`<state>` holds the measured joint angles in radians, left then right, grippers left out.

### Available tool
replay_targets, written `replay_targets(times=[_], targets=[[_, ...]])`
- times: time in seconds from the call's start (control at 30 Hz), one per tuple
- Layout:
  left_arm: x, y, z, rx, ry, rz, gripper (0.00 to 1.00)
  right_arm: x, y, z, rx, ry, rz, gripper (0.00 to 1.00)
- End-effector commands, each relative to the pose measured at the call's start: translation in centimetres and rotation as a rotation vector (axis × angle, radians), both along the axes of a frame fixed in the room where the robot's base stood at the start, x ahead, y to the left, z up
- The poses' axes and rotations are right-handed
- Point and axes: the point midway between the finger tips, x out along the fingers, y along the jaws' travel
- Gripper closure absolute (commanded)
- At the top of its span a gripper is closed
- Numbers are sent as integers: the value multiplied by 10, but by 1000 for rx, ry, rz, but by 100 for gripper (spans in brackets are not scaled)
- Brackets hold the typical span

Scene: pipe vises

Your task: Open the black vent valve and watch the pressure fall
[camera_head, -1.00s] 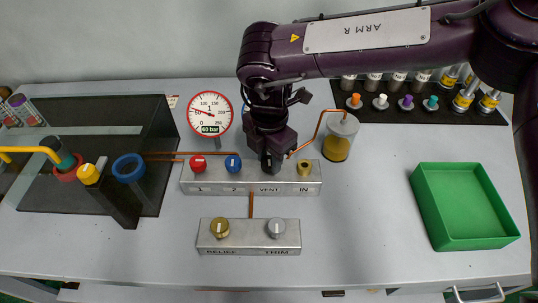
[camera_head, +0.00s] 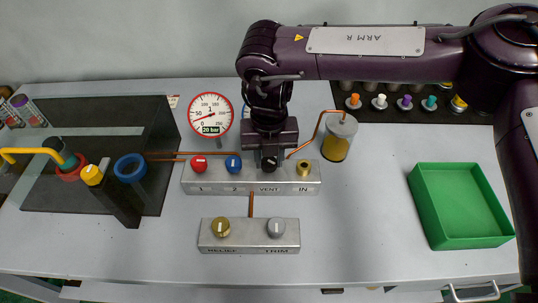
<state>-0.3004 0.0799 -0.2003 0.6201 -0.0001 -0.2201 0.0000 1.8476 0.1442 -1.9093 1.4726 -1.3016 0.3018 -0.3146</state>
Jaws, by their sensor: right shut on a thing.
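The black vent valve knob (camera_head: 269,164) sits on the metal valve block (camera_head: 230,188) above the label VENT. My right gripper (camera_head: 268,156) comes down from above and is shut on this knob, hiding part of it. The round pressure gauge (camera_head: 210,113) with a red rim stands behind the block. Its display reads 20 bar and its needle points low on the left. On the same block are a red knob (camera_head: 199,164), a blue knob (camera_head: 233,164) and a brass IN knob (camera_head: 304,169). My left gripper is not in view.
A lower block (camera_head: 249,243) carries the RELIEF and TRIM knobs. An amber-filled cylinder (camera_head: 338,138) stands to the right of my gripper. A green tray (camera_head: 460,235) is at right. Vises with a yellow pipe (camera_head: 25,151) are at left. The front middle is clear.

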Motion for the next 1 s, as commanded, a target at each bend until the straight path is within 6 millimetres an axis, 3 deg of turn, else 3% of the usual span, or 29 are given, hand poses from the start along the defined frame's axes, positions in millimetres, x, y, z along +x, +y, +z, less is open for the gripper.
replay_targets(times=[0.5,1.0], targets=[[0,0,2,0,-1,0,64,1,0,1,3,-2,321,91],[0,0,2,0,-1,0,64,1,0,1,2,-3,375,91]])
